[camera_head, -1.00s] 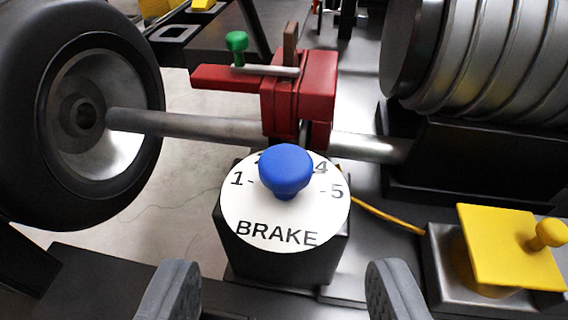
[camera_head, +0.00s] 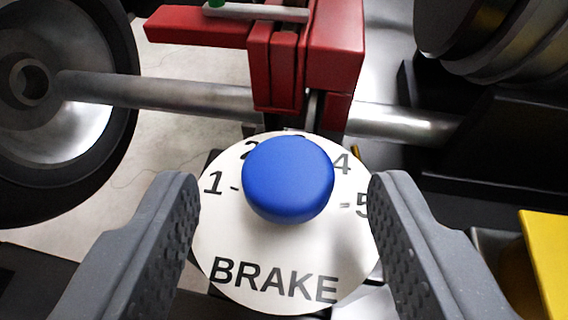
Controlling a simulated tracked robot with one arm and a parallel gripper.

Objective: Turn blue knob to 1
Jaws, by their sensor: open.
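The blue knob (camera_head: 288,180) stands in the middle of a round white dial (camera_head: 275,262) marked BRAKE. The numbers 1, 2, 4 and 5 show around it; 1 is at the left and 5 at the right. The knob hides most of the top number, and I cannot tell which number it points to. My gripper (camera_head: 284,195) is open. One grey finger is at the left of the dial and the other at the right, with the knob between them and clear space on both sides. Neither finger touches the knob.
A red brake caliper (camera_head: 335,45) and a metal axle (camera_head: 170,92) lie just behind the dial. A black tyre (camera_head: 120,110) is at the left. A yellow plate (camera_head: 548,255) is at the lower right, and dark ribbed machinery (camera_head: 480,40) is at the upper right.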

